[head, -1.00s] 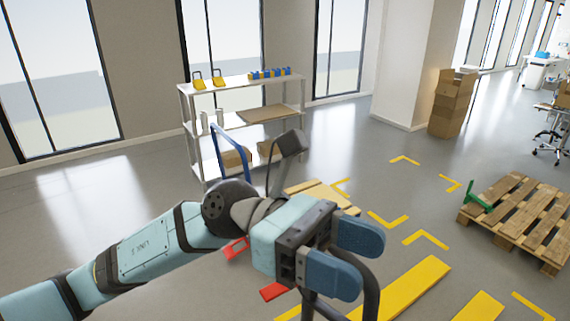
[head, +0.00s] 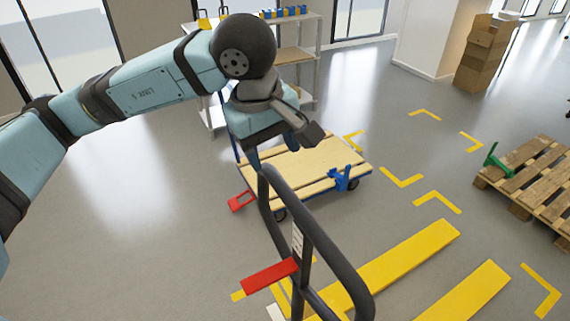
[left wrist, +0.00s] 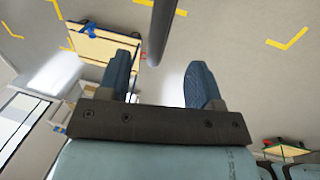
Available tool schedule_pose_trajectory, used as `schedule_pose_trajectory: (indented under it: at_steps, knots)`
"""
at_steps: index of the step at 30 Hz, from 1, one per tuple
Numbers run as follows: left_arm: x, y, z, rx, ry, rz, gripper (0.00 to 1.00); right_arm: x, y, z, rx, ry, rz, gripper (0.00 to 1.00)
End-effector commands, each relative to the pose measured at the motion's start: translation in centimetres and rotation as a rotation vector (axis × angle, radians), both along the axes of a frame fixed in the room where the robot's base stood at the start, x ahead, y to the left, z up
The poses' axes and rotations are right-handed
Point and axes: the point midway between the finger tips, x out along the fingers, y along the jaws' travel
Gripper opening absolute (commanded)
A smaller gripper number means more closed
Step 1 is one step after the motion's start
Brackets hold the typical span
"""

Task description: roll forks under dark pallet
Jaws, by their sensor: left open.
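Yellow forks (head: 405,262) lie low on the floor at bottom centre and right. A dark looped handle (head: 318,240) rises in front of them, with a red part (head: 270,275) low beside it. A brown slatted wooden pallet (head: 530,190) lies at the right edge, apart from the fork tips, with a green piece on it. My left gripper (head: 277,148) is by the top of the handle, its fingers partly hidden. In the left wrist view its fingers (left wrist: 160,68) are open, with a dark bar (left wrist: 163,25) in line with the gap. My right gripper is not in view.
A blue trolley with a pale wooden deck (head: 310,165) stands beyond the handle. A metal shelf (head: 305,55) is at the back and stacked cardboard boxes (head: 487,52) are at back right. Yellow corner marks are on the floor between trolley and pallet.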

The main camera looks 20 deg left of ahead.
Motion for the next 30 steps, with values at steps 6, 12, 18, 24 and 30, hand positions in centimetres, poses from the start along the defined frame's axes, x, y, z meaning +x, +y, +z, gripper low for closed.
schedule_pose_trajectory:
  at_steps: [6, 12, 18, 24, 30]
  knots:
    - [0.5, -0.5, -3.9, 0.0, 0.007, 0.0, 0.59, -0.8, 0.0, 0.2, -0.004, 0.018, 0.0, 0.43]
    - [1.1, -1.0, -7.7, 0.0, 0.008, -0.001, 0.59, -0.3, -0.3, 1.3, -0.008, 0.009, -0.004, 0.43]
    - [1.6, -1.3, -10.6, -0.001, 0.005, 0.0, 0.59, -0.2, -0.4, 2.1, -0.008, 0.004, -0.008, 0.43]
    - [1.9, -1.5, -12.1, -0.002, 0.003, -0.001, 0.59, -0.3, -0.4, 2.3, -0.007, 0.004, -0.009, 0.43]
    - [1.9, -1.5, -12.3, -0.002, 0.003, -0.001, 0.59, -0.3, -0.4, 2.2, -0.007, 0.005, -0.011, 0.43]
